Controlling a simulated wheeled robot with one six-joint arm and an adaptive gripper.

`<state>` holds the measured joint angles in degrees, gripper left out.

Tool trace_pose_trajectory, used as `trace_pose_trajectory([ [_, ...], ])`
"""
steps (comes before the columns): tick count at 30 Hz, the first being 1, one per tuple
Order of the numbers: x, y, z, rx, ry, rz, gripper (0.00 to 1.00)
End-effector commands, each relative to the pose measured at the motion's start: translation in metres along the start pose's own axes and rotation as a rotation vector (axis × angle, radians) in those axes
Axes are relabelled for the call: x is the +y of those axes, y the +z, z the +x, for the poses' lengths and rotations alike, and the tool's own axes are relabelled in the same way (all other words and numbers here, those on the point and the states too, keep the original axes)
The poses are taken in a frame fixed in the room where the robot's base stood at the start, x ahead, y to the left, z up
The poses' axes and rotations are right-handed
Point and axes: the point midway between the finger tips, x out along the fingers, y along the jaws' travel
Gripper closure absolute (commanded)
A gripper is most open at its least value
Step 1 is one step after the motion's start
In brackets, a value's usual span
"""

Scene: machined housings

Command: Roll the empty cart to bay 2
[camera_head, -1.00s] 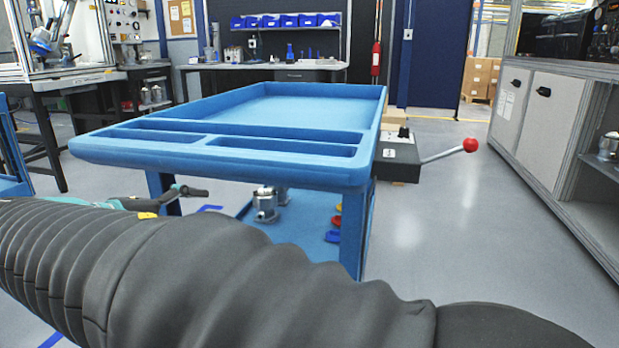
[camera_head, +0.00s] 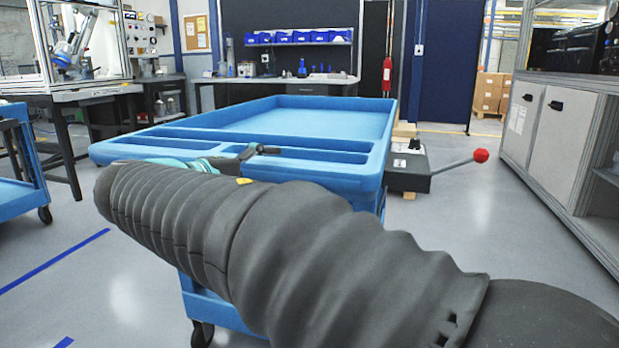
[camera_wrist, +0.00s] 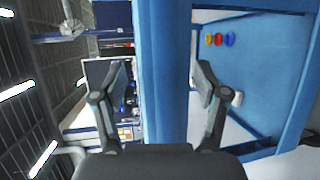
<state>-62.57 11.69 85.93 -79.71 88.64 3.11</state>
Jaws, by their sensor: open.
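A blue cart (camera_head: 240,119) stands in front of me, its top tray empty with shallow slots along the near edge. In the wrist view a thick blue rail or edge of the cart (camera_wrist: 161,30) runs between the fingers of my gripper (camera_wrist: 162,78). The fingers are apart, one on each side, and I cannot tell whether they touch it. In the head view my gripper (camera_head: 262,151) is at the near edge of the tray, partly hidden by my arm. The lower shelf (camera_wrist: 262,70) shows in the wrist view with small red, yellow and blue items on it.
Another blue cart (camera_head: 22,200) stands at the left edge. A grey box with a red-knobbed lever (camera_head: 481,155) is just right of the cart. Grey cabinets (camera_head: 545,130) line the right side. Blue tape (camera_head: 50,262) marks the floor at left, where there is open room.

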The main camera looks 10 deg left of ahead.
Motion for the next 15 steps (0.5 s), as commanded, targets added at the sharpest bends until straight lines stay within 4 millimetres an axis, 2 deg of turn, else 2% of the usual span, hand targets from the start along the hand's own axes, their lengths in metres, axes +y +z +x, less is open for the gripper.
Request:
trace_pose_trajectory([
  [3,-0.001,0.001,0.017,-0.003,0.000,0.001,0.27],
  [6,0.000,0.000,0.025,-0.001,0.000,0.000,0.27],
  [15,0.000,0.000,0.032,0.000,0.000,0.000,0.27],
])
